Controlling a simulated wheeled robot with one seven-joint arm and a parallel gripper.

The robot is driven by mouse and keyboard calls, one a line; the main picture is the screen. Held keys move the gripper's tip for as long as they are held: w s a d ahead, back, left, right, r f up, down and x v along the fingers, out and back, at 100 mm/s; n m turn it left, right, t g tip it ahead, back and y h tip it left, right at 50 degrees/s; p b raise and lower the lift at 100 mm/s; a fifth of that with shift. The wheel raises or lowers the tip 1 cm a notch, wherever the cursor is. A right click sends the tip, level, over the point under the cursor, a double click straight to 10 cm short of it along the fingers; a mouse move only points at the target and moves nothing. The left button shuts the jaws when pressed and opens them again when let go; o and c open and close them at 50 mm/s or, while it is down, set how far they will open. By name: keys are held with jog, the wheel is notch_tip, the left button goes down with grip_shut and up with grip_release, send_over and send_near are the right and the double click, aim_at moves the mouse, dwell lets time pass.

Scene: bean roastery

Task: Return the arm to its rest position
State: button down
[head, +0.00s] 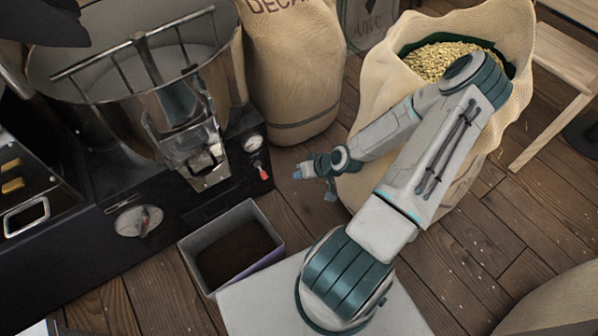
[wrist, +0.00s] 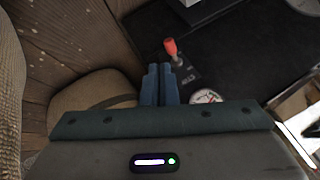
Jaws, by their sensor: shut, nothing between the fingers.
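My arm is folded in the head view, with its elbow in front of an open burlap sack of pale green beans (head: 450,60). My gripper (head: 297,173) points left, between that sack and the roaster, above the wooden floor. In the wrist view the two blue fingers of my gripper (wrist: 159,70) lie side by side, closed, with nothing between them. The red-handled lever (wrist: 170,46) on the roaster shows beyond the fingertips, and in the head view the same lever (head: 263,172) is a little left of the gripper, apart from it.
The dark roaster (head: 140,222) with its round cooling pan fills the left. A box of dark grounds (head: 273,217) stands below its chute. A closed burlap sack (head: 292,75) stands behind my gripper. A wooden bench (head: 555,115) is at the right. Open floor (head: 465,262) lies right of my arm.

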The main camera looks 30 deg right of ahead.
dwell(0.3)
jog(key=s+r+n+g+h+p, duration=0.1)
jog(key=s+r+g+h+p, duration=0.15)
jog(key=r+p, duration=1.05)
jog(key=s+r+n+g+h+p, duration=0.1)
jog(key=r+g+h+p, duration=0.2)
jog(key=r, duration=1.9)
jog(key=s+a+r+p, duration=0.3)
jog(key=r+p, duration=0.1)
jog(key=r, duration=0.6)
jog(key=s+a+r+t+p, duration=0.1)
jog(key=s+a+r+p, duration=0.3)
jog(key=r, duration=0.6)
jog(key=s+a+r+m+t+p, duration=0.1)
jog(key=s+a+r+p, duration=0.3)
jog(key=r, duration=0.6)
jog(key=shift+a, duration=0.25)
jog(key=shift+y, duration=0.25)
